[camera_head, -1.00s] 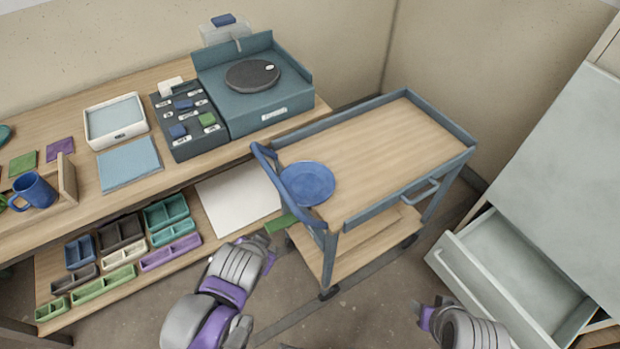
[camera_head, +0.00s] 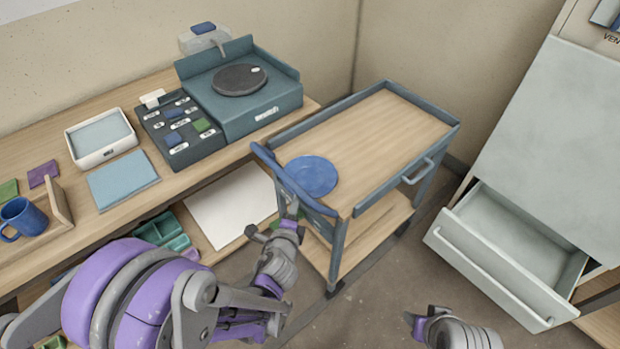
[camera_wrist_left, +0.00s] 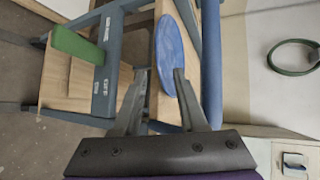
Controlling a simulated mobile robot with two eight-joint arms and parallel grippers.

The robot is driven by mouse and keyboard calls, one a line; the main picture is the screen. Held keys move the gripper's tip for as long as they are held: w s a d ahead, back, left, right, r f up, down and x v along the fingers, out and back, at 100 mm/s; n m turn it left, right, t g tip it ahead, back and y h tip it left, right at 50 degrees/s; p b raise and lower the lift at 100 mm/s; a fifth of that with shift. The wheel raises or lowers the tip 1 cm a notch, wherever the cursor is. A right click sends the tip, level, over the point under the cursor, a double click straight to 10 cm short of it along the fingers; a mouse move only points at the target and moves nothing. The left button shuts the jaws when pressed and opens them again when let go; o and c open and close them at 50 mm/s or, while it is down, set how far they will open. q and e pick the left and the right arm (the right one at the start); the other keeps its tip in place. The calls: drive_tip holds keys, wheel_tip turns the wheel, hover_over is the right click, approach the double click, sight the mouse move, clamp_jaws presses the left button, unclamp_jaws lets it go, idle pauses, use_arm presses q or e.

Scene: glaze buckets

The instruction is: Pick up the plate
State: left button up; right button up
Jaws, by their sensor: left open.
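The blue plate (camera_head: 311,176) lies on the near left end of the wooden cart top (camera_head: 385,130), close to the cart's blue handle. My left gripper (camera_head: 284,215) is just below and in front of that handle, short of the plate. In the left wrist view, the gripper (camera_wrist_left: 162,80) is open and empty, and the plate (camera_wrist_left: 178,52) shows beyond its fingertips. My right gripper (camera_head: 418,322) is low at the bottom of the head view, far from the plate; its jaws are too small to judge.
The cart's blue handle bar (camera_head: 290,180) stands between my left gripper and the plate. An open drawer (camera_head: 515,250) juts out at the right. A workbench with a blue mug (camera_head: 22,217) and a white tray (camera_head: 100,140) runs along the left. The rest of the cart top is clear.

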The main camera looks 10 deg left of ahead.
use_arm(q)
drive_tip(key=x, duration=0.5)
drive_tip(key=shift+w+a+f, duration=0.2)
drive_tip(key=shift+w+f, duration=0.05)
drive_tip(key=shift+w, duration=0.05)
clamp_jaws()
idle(1.2)
